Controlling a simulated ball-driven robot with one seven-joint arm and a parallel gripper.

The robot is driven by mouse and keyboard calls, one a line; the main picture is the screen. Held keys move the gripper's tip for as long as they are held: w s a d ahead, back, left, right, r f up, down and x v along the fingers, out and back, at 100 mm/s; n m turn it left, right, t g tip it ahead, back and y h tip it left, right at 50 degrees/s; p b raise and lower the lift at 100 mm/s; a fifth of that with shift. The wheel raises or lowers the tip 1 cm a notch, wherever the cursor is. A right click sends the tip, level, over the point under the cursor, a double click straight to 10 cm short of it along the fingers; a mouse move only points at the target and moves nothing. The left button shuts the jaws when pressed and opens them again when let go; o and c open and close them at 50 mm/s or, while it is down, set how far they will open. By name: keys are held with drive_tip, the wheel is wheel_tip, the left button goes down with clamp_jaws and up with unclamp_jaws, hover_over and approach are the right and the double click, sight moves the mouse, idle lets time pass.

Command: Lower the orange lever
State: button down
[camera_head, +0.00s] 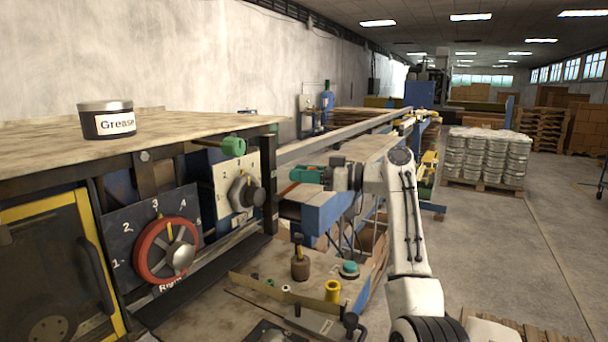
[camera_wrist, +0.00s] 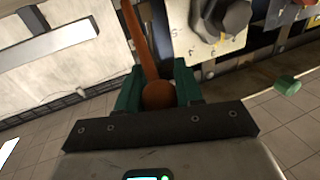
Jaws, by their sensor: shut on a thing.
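The orange lever (camera_wrist: 138,35) shows in the wrist view as a rod running up from a rounded knob (camera_wrist: 158,95). My gripper (camera_wrist: 156,80) has its green fingers on both sides of the knob and is shut on it. In the head view my gripper (camera_head: 306,174) is beside the machine, to the right of a plate with a dark knob.
A plate with a dark hexagonal knob (camera_head: 243,191) is close by; it also shows in the wrist view (camera_wrist: 228,18). A red dial (camera_head: 167,250) and a grease tin (camera_head: 107,120) are at left. Pallets of buckets (camera_head: 486,157) stand at right on open floor.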

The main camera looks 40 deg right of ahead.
drive_tip(key=shift+f, duration=0.2)
wheel_tip(320, 180, down, 6)
drive_tip(key=s+d+n+t+y+b, duration=0.1)
drive_tip(key=t+y+b, duration=0.3)
drive_tip(key=b, duration=1.7)
drive_tip(key=shift+s+n, duration=0.7)
drive_tip(key=shift+s, duration=0.2)
drive_tip(key=shift+f+b, duration=0.25)
drive_tip(key=shift+b, duration=0.35)
drive_tip(key=c, duration=0.8)
unclamp_jaws()
drive_tip(key=shift+r, duration=0.1)
drive_tip(key=shift+o, duration=0.2)
drive_tip(key=shift+s, duration=0.1)
